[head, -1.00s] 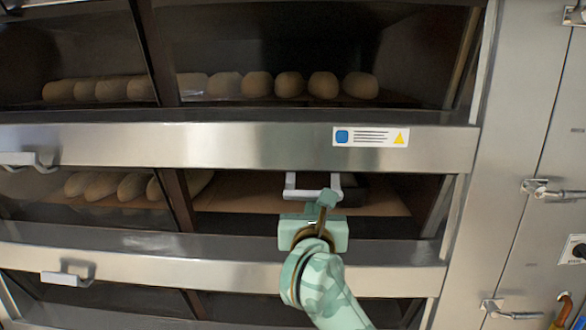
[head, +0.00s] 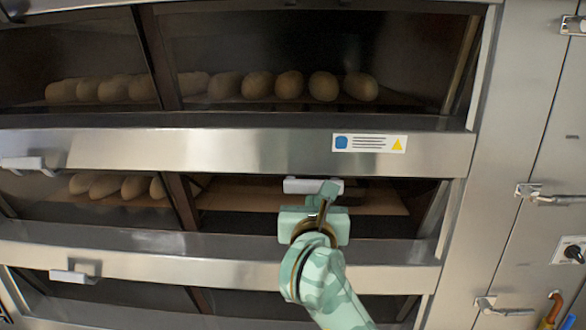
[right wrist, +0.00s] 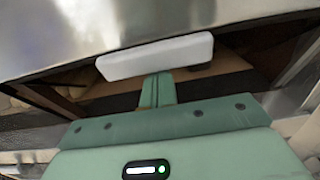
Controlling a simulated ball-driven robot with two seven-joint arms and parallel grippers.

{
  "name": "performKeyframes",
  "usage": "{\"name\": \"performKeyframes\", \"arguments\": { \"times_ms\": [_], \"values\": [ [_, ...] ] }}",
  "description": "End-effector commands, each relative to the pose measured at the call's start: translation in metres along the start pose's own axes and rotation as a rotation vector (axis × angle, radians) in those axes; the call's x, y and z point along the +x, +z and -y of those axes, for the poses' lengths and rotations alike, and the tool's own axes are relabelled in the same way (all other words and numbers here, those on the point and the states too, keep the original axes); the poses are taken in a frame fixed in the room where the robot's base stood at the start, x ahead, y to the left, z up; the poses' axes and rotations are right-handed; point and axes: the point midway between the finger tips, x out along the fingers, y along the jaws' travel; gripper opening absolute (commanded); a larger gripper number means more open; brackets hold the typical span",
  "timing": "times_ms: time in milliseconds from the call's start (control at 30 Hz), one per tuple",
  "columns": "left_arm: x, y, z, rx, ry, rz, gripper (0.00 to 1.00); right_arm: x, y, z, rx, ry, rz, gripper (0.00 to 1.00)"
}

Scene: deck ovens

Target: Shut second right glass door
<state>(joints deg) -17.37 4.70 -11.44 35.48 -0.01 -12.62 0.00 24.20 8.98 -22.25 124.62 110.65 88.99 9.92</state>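The white bar handle (head: 313,186) of the second right glass door sits just below the upper steel band, in front of the second deck's right opening. The glass itself is dark and hard to make out, and I cannot tell its exact angle. My right gripper (head: 325,197) is right at the handle. In the right wrist view, its fingers (right wrist: 157,90) are close together and reach up to the lower edge of the handle (right wrist: 155,57). They look shut and appear to touch it, not clasp it; the tips are partly hidden. My left gripper is not in view.
Loaves (head: 290,85) lie behind the top deck's glass, more (head: 120,186) in the second deck's left side. White handles (head: 24,163) and (head: 75,277) stick out at left. A steel panel with latches (head: 545,196) and a knob (head: 573,253) stands at right.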

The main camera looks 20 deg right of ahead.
Motion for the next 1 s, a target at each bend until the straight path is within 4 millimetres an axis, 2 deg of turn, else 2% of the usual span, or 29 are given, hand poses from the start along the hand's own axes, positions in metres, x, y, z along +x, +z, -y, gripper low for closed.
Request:
{"name": "performKeyframes", "arguments": {
  "times_ms": [233, 533, 700, 1000],
  "values": [
    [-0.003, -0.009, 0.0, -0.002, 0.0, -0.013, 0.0, -0.037, -0.008, -0.001, 0.002, 0.006, -0.003, 0.0],
    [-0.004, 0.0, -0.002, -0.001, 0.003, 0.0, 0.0, -0.078, -0.016, -0.001, 0.002, 0.006, -0.003, 0.0],
    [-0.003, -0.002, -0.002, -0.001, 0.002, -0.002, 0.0, -0.087, -0.018, -0.001, 0.002, 0.006, -0.001, 0.0],
    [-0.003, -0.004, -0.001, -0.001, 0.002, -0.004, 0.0, -0.087, -0.017, -0.001, 0.002, 0.006, -0.001, 0.0]
  ]
}}
